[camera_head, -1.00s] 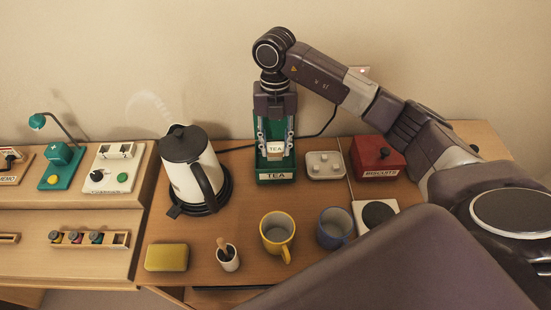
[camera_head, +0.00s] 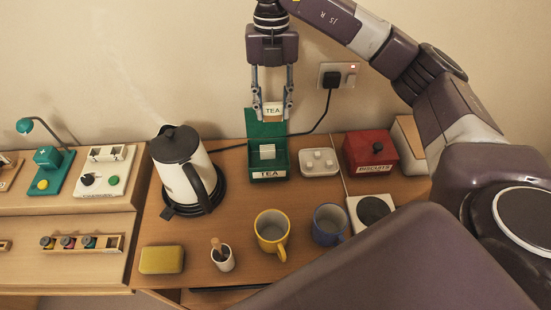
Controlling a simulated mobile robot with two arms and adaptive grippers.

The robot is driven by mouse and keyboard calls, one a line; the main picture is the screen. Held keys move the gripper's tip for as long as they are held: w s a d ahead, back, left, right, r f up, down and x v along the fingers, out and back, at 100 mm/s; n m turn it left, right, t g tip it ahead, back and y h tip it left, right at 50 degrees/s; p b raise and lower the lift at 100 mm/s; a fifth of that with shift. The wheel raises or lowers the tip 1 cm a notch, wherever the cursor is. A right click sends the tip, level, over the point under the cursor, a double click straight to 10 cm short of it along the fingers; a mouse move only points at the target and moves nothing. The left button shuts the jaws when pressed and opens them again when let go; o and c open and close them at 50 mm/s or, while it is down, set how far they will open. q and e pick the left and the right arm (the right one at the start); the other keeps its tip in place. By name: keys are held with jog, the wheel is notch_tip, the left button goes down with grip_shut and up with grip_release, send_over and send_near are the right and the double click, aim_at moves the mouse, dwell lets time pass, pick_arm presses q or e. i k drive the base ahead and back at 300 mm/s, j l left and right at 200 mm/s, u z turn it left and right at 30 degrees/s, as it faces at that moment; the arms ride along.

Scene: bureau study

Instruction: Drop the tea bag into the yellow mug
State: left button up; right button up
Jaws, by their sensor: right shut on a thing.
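My right gripper (camera_head: 272,107) is shut on a tea bag (camera_head: 273,109) with a white tag reading TEA. It holds the bag above the open green tea box (camera_head: 269,174), whose lid stands up at the back. Pale tea bags show inside the box. The yellow mug (camera_head: 271,232) stands upright on the counter, nearer to me than the box, with its handle toward the lower right. Its inside looks empty. My left gripper is not in view.
A white kettle (camera_head: 181,168) stands left of the tea box. A blue mug (camera_head: 329,225) is close right of the yellow mug, and a small pot with a wooden stick (camera_head: 222,258) is to its left. A red biscuit tin (camera_head: 370,151) and a white tray (camera_head: 319,162) are behind.

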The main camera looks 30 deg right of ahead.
aim_at(273, 230)
jog(key=z, duration=0.8)
